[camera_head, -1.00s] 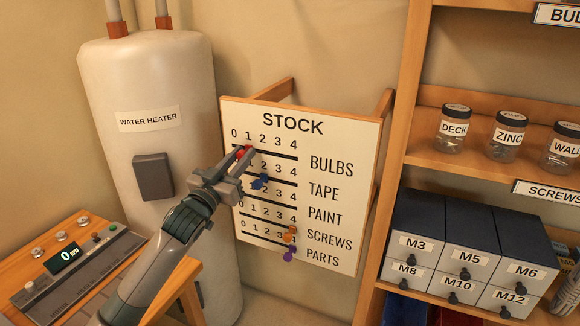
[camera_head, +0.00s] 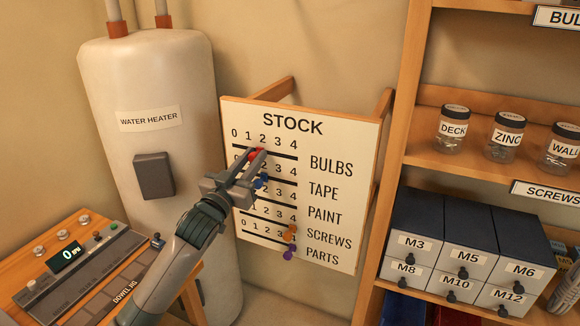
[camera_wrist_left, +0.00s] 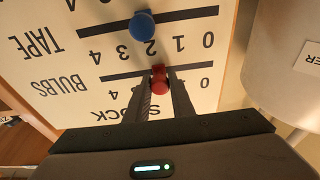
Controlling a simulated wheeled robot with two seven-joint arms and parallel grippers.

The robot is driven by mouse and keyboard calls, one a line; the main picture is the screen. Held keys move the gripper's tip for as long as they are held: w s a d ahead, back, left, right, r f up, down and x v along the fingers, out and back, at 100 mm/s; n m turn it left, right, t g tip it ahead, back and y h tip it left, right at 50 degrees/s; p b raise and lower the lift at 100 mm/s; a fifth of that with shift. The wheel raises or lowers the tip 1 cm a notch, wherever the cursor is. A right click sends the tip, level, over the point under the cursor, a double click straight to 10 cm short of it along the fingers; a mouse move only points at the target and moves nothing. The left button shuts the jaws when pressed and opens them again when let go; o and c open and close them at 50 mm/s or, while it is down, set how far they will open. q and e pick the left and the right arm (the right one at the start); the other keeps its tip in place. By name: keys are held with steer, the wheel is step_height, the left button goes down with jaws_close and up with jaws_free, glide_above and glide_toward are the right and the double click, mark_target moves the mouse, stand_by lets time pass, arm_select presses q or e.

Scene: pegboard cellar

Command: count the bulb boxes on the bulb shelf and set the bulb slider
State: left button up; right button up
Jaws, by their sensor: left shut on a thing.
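The white STOCK board (camera_head: 345,125) stands before the wall with rows of slots numbered 0 to 4. My left gripper (camera_head: 257,156) is shut on the red bulb slider knob (camera_head: 254,153) in the top row, BULBS. The knob also shows between the fingers in the wrist view (camera_wrist_left: 160,80). It sits near the 2, but the fingers hide numbers there and I cannot tell its exact mark. The bulb shelf shows only as a cut-off label (camera_head: 560,15) at the top right; no bulb boxes are in view. My right gripper is not in view.
A blue knob (camera_wrist_left: 142,25) sits in the TAPE row, close below the gripper. Orange (camera_head: 290,233) and purple (camera_head: 288,254) knobs sit lower. A water heater (camera_head: 150,80) stands left; shelving with jars (camera_head: 505,140) and drawers (camera_head: 470,255) stands right.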

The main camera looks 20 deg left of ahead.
arm_select(q)
steer(key=shift+s+d+p, duration=0.2)
steer(key=shift+d+p, duration=0.35)
steer(key=shift+d, duration=1.75)
steer(key=shift+s+d+p, duration=0.15)
steer(key=shift+d+p, duration=0.35)
steer(key=shift+d, duration=1.75)
steer(key=o, duration=1.7)
steer(key=shift+c, duration=0.2)
steer(key=shift+s+a, duration=0.1)
steer(key=shift+s, duration=0.1)
steer(key=shift+s+p, duration=0.1)
steer(key=shift+p, duration=0.2)
steer(key=r+p+v, duration=0.1)
steer(key=p+v, duration=0.1)
steer(key=v, duration=0.6)
steer(key=shift+s+r+p, duration=0.3)
steer(key=shift+s+p, duration=0.05)
steer(key=shift+s, duration=0.2)
steer(key=shift+a+f, duration=0.1)
